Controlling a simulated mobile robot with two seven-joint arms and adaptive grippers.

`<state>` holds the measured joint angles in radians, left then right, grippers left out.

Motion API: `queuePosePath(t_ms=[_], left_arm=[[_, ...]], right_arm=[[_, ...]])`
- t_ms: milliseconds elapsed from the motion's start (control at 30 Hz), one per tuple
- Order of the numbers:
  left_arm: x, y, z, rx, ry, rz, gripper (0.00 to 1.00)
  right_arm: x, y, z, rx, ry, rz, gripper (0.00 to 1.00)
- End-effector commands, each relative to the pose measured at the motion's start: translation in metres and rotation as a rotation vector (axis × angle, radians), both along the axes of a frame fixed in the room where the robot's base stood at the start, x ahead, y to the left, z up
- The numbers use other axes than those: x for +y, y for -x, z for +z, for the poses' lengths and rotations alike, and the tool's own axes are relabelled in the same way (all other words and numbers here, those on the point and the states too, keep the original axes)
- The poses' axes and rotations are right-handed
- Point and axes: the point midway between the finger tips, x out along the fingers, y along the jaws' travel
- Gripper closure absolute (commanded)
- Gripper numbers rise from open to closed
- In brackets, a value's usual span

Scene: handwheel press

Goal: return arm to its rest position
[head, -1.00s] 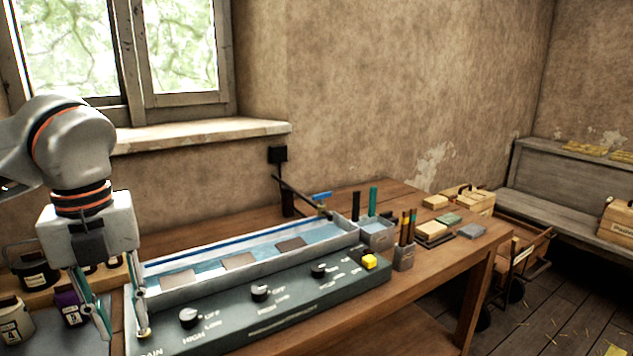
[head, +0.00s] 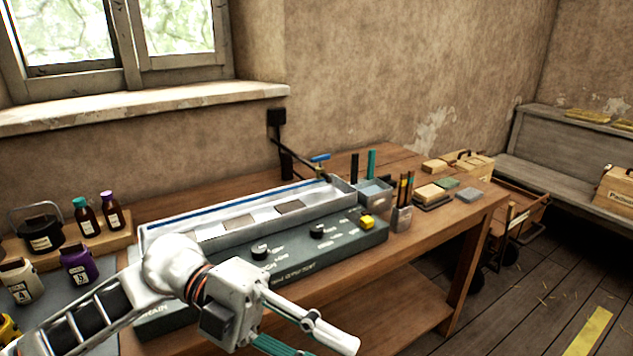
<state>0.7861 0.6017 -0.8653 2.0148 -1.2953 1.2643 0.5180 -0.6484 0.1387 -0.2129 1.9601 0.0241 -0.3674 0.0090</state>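My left arm comes in from the lower left, low in front of the bench. Its gripper (head: 318,347) points down and to the right in front of the dark control panel (head: 290,262). One pale finger ends near the bottom edge; the teal-edged other finger is partly cut off by it. The fingers look spread, with nothing visible between them. The gripper appears clear of the panel. My arm hides the panel's left part and some knobs. My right gripper is out of view.
A long trough (head: 250,218) with flat plates inside stands behind the panel. Bottles (head: 82,262) stand at the left. A cup of sticks (head: 401,216) and blocks (head: 431,193) lie to the right. The floor (head: 520,300) at right is open.

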Motion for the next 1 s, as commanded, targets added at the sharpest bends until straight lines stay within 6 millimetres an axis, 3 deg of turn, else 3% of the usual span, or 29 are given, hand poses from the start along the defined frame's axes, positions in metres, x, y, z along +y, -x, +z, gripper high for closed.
queuePosePath(t_ms=[100,267,367,467,600,733,867,1000], left_arm=[[-0.015,-0.013,0.017,0.12,0.22,0.114,0.75],[-0.013,-0.053,0.026,0.284,0.455,0.342,0.75],[0.0,-0.085,0.015,0.396,0.56,0.519,0.75],[0.022,-0.117,-0.013,0.512,0.627,0.718,0.75],[0.061,-0.15,-0.078,0.687,0.651,1.015,0.75],[0.101,-0.158,-0.158,0.845,0.602,1.281,0.75],[0.137,-0.143,-0.237,0.984,0.506,1.499,0.75],[0.17,-0.105,-0.319,1.123,0.365,1.698,0.75]], right_arm=[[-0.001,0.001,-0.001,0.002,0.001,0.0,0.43],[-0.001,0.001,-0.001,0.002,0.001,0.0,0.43],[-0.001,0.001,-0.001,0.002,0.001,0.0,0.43],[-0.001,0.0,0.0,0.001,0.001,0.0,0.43],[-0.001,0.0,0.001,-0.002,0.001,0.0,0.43],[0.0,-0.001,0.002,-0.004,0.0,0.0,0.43],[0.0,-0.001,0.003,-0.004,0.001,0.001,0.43],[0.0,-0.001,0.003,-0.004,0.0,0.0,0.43]])
